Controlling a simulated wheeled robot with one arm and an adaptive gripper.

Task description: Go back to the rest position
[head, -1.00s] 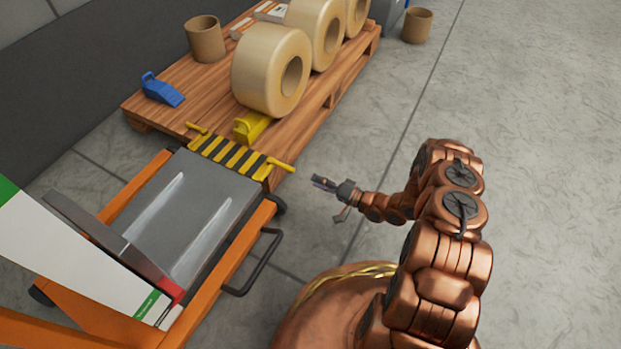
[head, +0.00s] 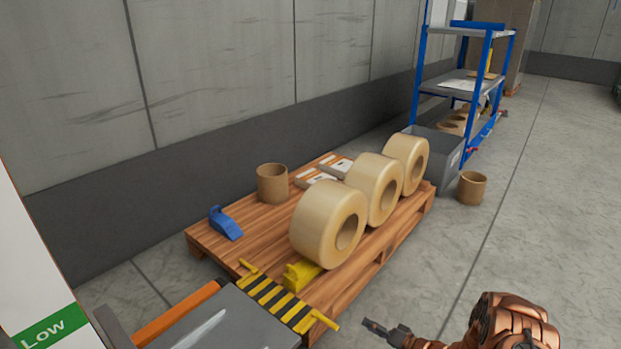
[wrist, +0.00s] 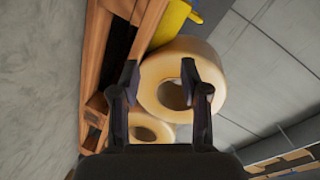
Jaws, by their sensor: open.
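My gripper (head: 383,330) shows at the bottom of the head view, right of the striped bar and off the front corner of the pallet. In the wrist view my gripper (wrist: 160,80) is open, with nothing between its two dark fingers. Beyond the fingers lies a big tape roll (wrist: 208,60), with clear space between. The rest of my arm is mostly cut off at the bottom right of the head view.
A wooden pallet (head: 371,258) carries several things: tape rolls (head: 318,222), a cardboard core (head: 272,184), a blue tool (head: 226,224) and a yellow block (head: 301,275). A black-and-yellow bar (head: 274,298) edges the grey machine bed (head: 225,325). A blue shelf (head: 450,90) stands behind.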

